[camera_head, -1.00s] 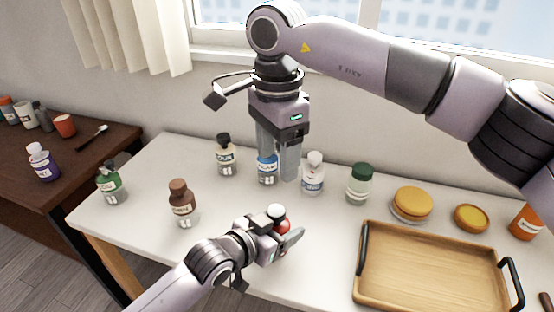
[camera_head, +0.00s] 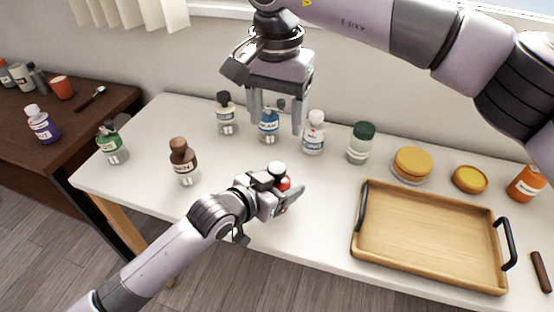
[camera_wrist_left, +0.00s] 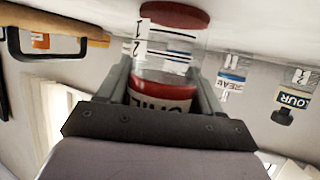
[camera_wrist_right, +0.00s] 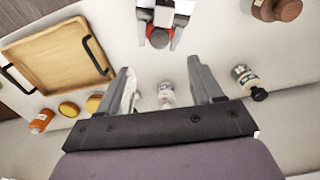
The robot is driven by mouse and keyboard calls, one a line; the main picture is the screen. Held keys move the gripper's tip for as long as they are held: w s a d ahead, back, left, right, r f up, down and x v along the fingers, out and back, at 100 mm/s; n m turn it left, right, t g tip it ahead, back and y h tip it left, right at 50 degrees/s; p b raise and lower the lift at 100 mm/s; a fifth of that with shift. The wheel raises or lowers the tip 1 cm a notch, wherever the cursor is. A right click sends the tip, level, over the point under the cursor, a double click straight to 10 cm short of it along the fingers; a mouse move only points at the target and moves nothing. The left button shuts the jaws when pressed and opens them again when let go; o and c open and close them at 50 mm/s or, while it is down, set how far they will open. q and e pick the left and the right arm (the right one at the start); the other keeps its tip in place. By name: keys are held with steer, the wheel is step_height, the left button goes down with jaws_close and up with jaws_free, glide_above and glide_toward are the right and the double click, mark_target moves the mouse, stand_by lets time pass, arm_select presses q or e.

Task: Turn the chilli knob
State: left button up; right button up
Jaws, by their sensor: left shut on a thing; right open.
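My right gripper (camera_head: 277,118) is open and empty, pointing down behind the chilli bottle, in front of the blue-labelled bottle (camera_head: 268,127). In the right wrist view the chilli bottle (camera_wrist_right: 159,38) and left fingers lie beyond my open right fingers (camera_wrist_right: 163,78).
A brown bottle (camera_head: 183,163) and a green bottle (camera_head: 113,145) stand left. A white-capped bottle (camera_head: 314,134) and a green-capped jar (camera_head: 360,145) stand right of my right gripper. A wooden tray (camera_head: 430,240) lies at front right. The table in front of the brown bottle is clear.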

mark_target(277, 167)
step_height(277, 167, down, 11)
steer(key=shift+f, duration=0.2)
stand_by(0.3)
steer(key=c, duration=1.1)
